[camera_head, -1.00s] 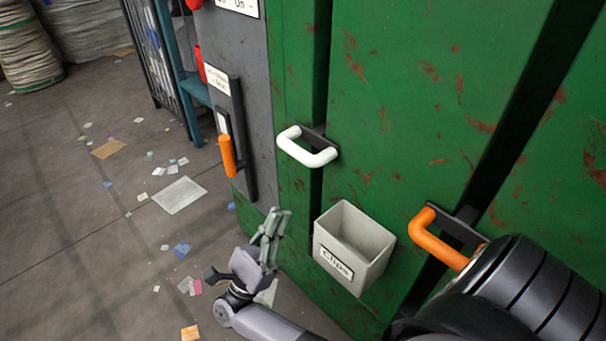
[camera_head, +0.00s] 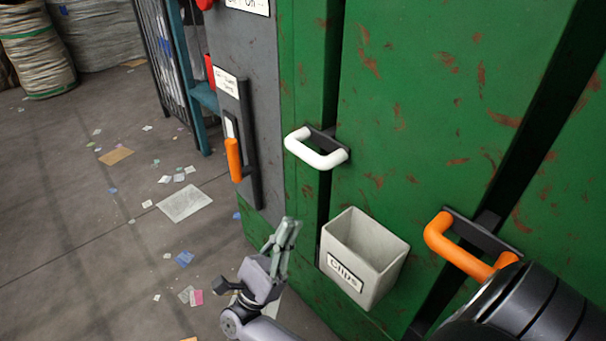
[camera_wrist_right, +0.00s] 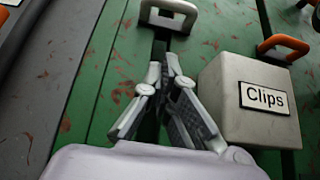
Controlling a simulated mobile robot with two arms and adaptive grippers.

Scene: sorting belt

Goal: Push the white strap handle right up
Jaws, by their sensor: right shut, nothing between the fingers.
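The white strap handle (camera_head: 316,150) is a U-shaped bar on a dark mount on the green machine front, in the middle of the head view. It sticks out towards me and spans near a dark gap between panels. It also shows at the top of the right wrist view (camera_wrist_right: 168,14). My right gripper (camera_head: 288,222) is shut and empty, below the handle and apart from it, left of the grey box. In the right wrist view its fingertips (camera_wrist_right: 163,66) point up towards the handle. My left gripper is not seen.
A grey box labelled Clips (camera_head: 362,258) hangs on the green panel just right of my right gripper. An orange handle (camera_head: 460,248) is at the right and an orange lever (camera_head: 234,160) on the grey panel at the left. Paper scraps litter the open floor (camera_head: 90,240).

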